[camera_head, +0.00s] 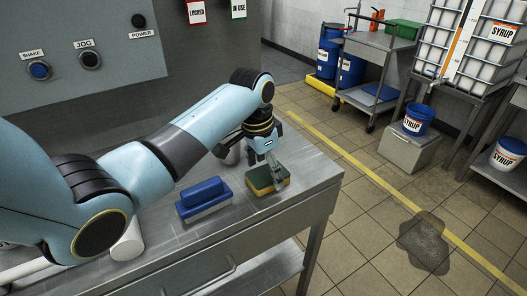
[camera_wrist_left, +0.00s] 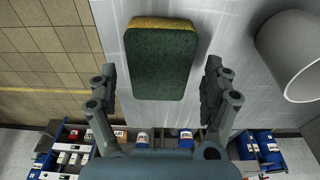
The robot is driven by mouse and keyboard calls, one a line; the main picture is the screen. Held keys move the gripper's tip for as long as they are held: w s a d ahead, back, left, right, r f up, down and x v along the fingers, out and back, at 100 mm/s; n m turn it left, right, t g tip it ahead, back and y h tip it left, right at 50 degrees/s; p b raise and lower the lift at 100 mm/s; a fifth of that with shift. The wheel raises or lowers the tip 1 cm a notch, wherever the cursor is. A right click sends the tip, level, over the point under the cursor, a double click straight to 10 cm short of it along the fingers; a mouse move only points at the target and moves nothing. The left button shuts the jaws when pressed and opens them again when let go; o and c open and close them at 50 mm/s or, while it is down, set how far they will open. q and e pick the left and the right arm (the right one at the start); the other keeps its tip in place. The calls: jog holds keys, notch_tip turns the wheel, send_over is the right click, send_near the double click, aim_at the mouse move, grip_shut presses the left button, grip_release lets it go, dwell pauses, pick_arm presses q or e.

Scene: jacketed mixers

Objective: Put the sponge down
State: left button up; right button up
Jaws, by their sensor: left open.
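The sponge (camera_head: 263,181), yellow with a dark green scouring layer, lies on the steel table near its right end. My left gripper (camera_head: 277,180) is open right at the sponge in the head view. In the left wrist view, the sponge (camera_wrist_left: 160,62) shows its green face between the spread fingers of the gripper (camera_wrist_left: 160,72), with a gap on each side. The fingers do not grip it. My right gripper is not in view.
A blue-handled block (camera_head: 204,198) stands on the table (camera_head: 240,228) left of the sponge. A grey cylinder (camera_wrist_left: 290,55) stands beside the sponge in the wrist view. A control panel (camera_head: 80,50) rises behind. A dark puddle (camera_head: 424,242) lies on the floor.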

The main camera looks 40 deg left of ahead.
aim_at(260, 176)
pick_arm(q)
notch_tip(260, 176, up, 10)
jog(key=s, duration=0.1)
jog(key=shift+s+a+r, duration=0.2)
jog(key=shift+s+a, duration=0.05)
jog(key=shift+a, duration=0.1)
dwell(0.3)
